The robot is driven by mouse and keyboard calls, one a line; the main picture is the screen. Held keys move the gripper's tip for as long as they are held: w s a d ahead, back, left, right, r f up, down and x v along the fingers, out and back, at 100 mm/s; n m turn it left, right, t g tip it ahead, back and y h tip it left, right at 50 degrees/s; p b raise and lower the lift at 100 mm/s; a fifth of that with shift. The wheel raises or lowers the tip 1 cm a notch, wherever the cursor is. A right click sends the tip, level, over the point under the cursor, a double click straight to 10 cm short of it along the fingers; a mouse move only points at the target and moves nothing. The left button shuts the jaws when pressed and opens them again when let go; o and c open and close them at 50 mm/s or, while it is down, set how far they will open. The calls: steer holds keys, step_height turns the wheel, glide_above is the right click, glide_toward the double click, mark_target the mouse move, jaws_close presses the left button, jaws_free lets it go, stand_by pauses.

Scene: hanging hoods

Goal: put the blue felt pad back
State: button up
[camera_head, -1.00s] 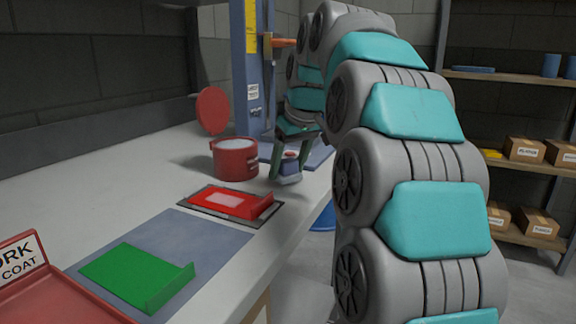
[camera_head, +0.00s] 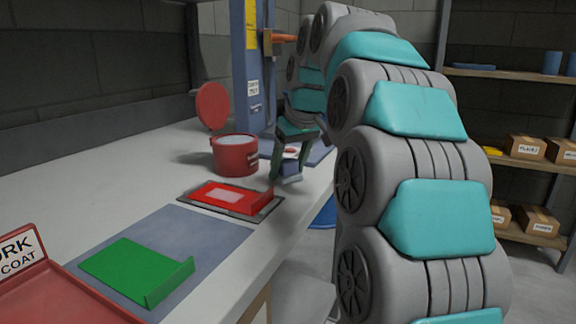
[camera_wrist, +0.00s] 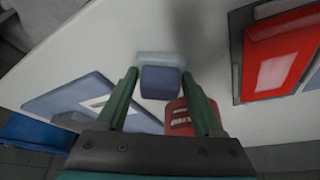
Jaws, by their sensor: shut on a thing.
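My gripper (camera_wrist: 160,82) is shut on a small dark blue block with a pale blue-grey layer (camera_wrist: 160,78), which I take to be the blue felt pad. In the wrist view it sits between the two green fingertips, over the pale bench top. In the head view my gripper (camera_head: 288,174) is low over the bench, right of the red pot and beyond the red tray. The held pad is partly hidden by the fingers there. I cannot tell whether it touches the bench.
The red pot (camera_head: 235,156) stands with its lid raised. A red tray (camera_head: 240,196) on a dark plate and a green tray (camera_head: 135,268) on a grey-blue mat (camera_head: 215,238) lie nearer. A blue post (camera_head: 253,95) stands behind. Shelves with boxes (camera_head: 525,147) are at the right.

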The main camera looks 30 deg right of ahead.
steer(key=o, duration=1.5)
steer(key=shift+v, duration=3.85)
